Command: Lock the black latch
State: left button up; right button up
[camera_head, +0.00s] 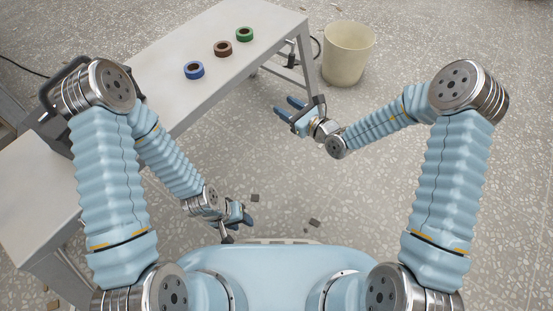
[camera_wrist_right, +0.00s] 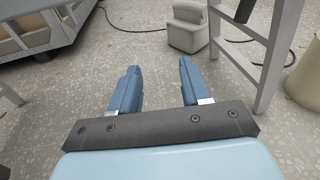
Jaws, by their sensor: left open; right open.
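I cannot make out a black latch in either view. A dark grey case (camera_head: 55,133) with a handle-like top stands on the table at the left, partly hidden behind my left arm; no latch shows clearly on it. My left gripper (camera_head: 247,219) is open and low over the floor near my base, away from the case. My right gripper (camera_head: 284,107) is open and empty, beside the table's legs; its two blue fingers also show spread apart in the right wrist view (camera_wrist_right: 158,68), with bare floor between them.
A long pale table (camera_head: 160,92) carries blue (camera_head: 194,70), brown (camera_head: 223,49) and green (camera_head: 244,34) tape rolls. A cream bin (camera_head: 348,54) stands beyond my right gripper. Small dark pieces (camera_head: 314,222) lie on the floor. A grey-white box (camera_wrist_right: 188,28) and cables lie ahead.

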jog(key=s+a+f+n+g+p, duration=0.1)
jog(key=s+f+n+g, duration=0.2)
jog(key=s, duration=0.4)
jog(key=s+a+f+n+g+p, duration=0.1)
jog(key=s+a+f+n+g, duration=0.1)
jog(key=s+n+g, duration=0.3)
jog(key=shift+s+a+f+g+y, duration=0.15)
jog(key=shift+s+f+g+y, duration=0.4)
jog(key=shift+s, duration=0.95)
jog(key=shift+f, duration=0.15)
